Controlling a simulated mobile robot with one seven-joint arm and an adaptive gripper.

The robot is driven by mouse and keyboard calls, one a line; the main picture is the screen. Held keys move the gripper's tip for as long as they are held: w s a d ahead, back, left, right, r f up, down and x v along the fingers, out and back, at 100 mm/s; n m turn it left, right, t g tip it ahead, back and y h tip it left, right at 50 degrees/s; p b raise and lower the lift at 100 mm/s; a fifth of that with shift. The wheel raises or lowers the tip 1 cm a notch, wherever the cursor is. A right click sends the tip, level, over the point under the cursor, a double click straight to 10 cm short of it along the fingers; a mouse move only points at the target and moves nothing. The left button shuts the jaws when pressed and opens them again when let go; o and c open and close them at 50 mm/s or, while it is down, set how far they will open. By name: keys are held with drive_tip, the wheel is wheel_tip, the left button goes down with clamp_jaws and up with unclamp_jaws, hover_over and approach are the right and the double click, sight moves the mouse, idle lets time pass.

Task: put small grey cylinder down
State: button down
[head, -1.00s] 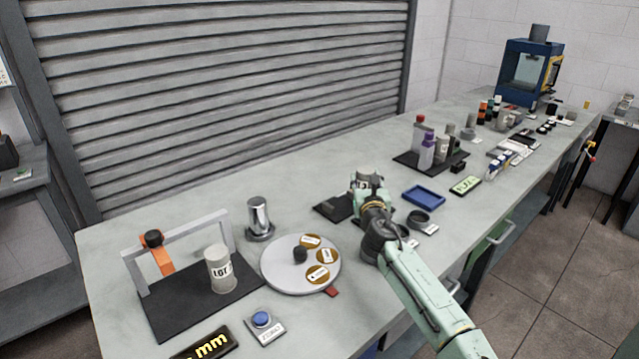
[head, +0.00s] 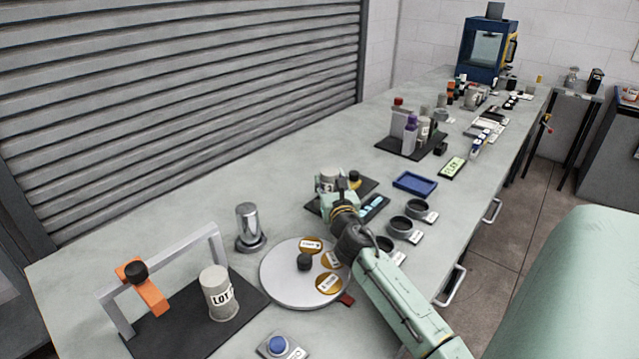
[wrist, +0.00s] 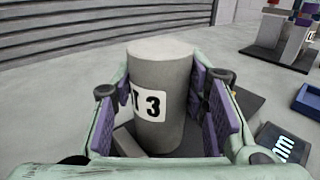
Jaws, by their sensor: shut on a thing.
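The small grey cylinder (wrist: 165,72), with a white label showing "T 3", stands upright between the purple-padded fingers of my gripper (wrist: 160,105) in the wrist view. The pads close on its two sides. In the head view my gripper (head: 335,188) is over the dark pad (head: 368,187) in the middle of the bench, and the cylinder's pale top (head: 326,179) shows just beyond it.
A round turntable (head: 275,280) with brown discs is nearer, beside a larger "LOT" cylinder (head: 219,292) under a grey gantry (head: 165,258) with an orange carriage. Dark round cups (head: 400,226) and a blue tray (head: 415,181) lie to the right.

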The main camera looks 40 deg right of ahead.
drive_tip(key=shift+f, duration=0.15)
drive_tip(key=shift+s, duration=0.1)
drive_tip(key=c, duration=1.4)
unclamp_jaws()
drive_tip(key=o, duration=0.4)
drive_tip(key=shift+o, duration=0.2)
drive_tip(key=shift+a, duration=0.1)
